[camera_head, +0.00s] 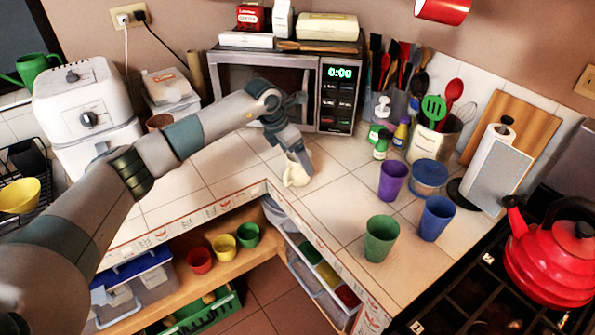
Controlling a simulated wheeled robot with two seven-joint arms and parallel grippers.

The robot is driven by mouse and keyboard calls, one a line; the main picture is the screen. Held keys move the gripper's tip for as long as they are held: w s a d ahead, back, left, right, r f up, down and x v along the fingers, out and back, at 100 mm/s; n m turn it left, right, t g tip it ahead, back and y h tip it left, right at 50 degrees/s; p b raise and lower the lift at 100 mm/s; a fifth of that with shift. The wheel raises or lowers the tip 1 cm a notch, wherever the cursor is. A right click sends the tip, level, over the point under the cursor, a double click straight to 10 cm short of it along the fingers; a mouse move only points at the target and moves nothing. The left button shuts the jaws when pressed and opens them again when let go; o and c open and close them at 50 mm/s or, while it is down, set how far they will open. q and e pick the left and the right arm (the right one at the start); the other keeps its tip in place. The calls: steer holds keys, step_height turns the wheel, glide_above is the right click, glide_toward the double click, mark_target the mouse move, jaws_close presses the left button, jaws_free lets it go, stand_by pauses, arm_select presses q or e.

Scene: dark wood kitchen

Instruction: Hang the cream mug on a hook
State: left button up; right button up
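The cream mug (295,177) is on the white tiled counter in front of the microwave, close to the counter's inner corner. My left gripper (301,165) reaches down to it from above, with its fingers at the mug's upper right side. The fingers overlap the mug in the picture, and I cannot tell whether they are closed on it. Part of the mug is hidden behind the fingers. A red mug (442,10) shows at the top edge, cut off by the frame. No hook is visible. My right gripper is not in view.
The microwave (262,85) stands behind the mug. Purple (392,182), green (381,238) and blue (435,217) cups stand to the right, with a paper towel holder (494,170) beyond. A red kettle (556,255) is on the stove. Counter tiles left of the mug are clear.

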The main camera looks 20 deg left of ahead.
arm_select(q)
steer(key=shift+f, duration=0.1)
steer(key=shift+w+b+x, duration=0.15)
steer(key=shift+b+x, duration=0.55)
steer(key=shift+x, duration=0.6)
steer(key=shift+w+b+x, duration=0.15)
steer(key=shift+b+x, duration=0.55)
steer(key=shift+x, duration=0.55)
steer(key=shift+a, duration=0.15)
steer(key=c, duration=1.4)
